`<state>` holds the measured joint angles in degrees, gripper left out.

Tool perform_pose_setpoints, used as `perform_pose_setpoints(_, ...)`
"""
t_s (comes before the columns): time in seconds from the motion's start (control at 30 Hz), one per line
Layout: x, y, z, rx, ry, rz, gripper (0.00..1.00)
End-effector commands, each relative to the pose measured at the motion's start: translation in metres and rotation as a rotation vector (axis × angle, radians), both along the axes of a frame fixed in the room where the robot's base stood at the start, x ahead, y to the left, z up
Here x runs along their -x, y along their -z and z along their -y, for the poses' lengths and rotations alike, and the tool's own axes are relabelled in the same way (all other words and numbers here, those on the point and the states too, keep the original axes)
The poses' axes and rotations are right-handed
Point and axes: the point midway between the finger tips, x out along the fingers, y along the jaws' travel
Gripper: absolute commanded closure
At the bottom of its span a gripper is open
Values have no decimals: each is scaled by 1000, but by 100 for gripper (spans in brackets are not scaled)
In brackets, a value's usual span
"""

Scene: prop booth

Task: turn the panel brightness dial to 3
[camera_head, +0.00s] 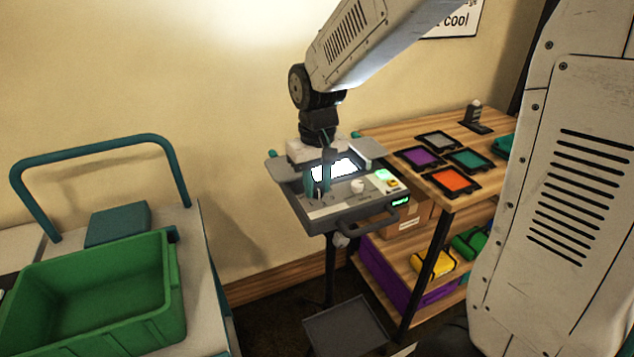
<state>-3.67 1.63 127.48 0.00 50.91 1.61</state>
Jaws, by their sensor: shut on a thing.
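The grey control panel (335,211) stands on a post in the middle of the head view, with a brightly lit white screen (335,168). My gripper (319,192) reaches down from above to the left part of the panel's front face. Its fingers are shut on a small dial there, mostly hidden between them. I take this to be the brightness dial; its pointer and marks are too small to read. A second, white round knob (358,186) sits to the right of the gripper, apart from it. A small green display (400,202) glows at the right front.
A handle (368,221) runs along the panel's front. To the right, a wooden shelf (462,192) holds coloured framed squares, with boxes and bags below. A green bin (95,295) on a cart stands at the left. A grey tray (345,328) is low below the panel.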

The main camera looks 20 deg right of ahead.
Motion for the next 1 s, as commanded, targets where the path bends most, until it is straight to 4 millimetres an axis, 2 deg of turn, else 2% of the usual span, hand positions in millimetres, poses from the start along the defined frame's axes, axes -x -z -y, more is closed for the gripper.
perform_pose_setpoints(0.7, -1, -1, -1, 1, -674, 3, 98)
perform_pose_setpoints(1.0, 0, -1, -1, 0, -893, 3, 98)
